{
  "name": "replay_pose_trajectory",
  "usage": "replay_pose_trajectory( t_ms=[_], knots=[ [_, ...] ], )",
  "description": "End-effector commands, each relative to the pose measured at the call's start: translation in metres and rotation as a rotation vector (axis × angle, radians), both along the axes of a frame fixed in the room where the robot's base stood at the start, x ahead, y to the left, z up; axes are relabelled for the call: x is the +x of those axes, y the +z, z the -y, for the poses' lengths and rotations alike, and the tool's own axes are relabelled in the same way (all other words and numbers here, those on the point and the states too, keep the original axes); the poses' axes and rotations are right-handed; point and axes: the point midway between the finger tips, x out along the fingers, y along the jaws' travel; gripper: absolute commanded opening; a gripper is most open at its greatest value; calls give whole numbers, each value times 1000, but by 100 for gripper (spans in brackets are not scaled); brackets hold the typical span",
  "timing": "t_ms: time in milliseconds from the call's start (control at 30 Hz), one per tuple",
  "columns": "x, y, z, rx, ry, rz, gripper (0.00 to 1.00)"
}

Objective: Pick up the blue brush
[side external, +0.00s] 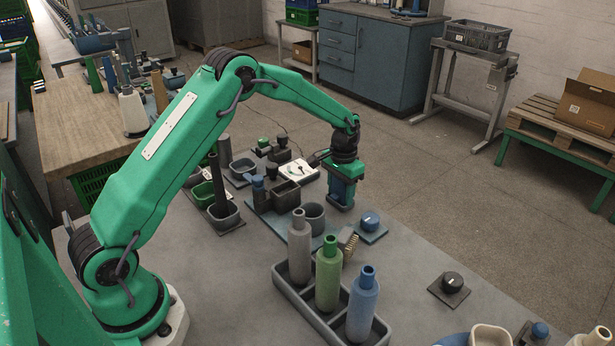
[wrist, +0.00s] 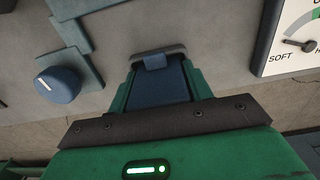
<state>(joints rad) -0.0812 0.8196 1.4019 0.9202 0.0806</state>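My gripper (side external: 341,204) points down over the grey bench, just right of the teal tray and left of the blue knob on its plate. Its green body and dark blue lower part show in the side view. In the wrist view my gripper (wrist: 156,58) shows green sides, a dark blue middle and a grey bar across the tip. I cannot tell whether that blue part belongs to the gripper or is something held. A small brush-like piece with tan ribs (side external: 348,243) lies near the bottles, but I cannot make out a clear blue brush handle.
A grey rack (side external: 283,283) with grey, green and blue bottles stands in front. The blue knob (side external: 370,221) is close right; it also shows in the wrist view (wrist: 58,85). A white dial gauge (side external: 299,170) stands behind. A black knob (side external: 452,282) sits right, with bare bench around it.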

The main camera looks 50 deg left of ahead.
Motion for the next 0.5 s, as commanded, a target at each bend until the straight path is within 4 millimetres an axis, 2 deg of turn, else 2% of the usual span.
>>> replay_pose_trajectory(
  t_ms=[33,100,133,500],
  knots=[
    [0,0,0,0,0,0,39],
    [0,0,0,0,0,0,26],
    [0,0,0,0,0,0,24],
    [0,4,0,0,0,1,24]
  ],
)
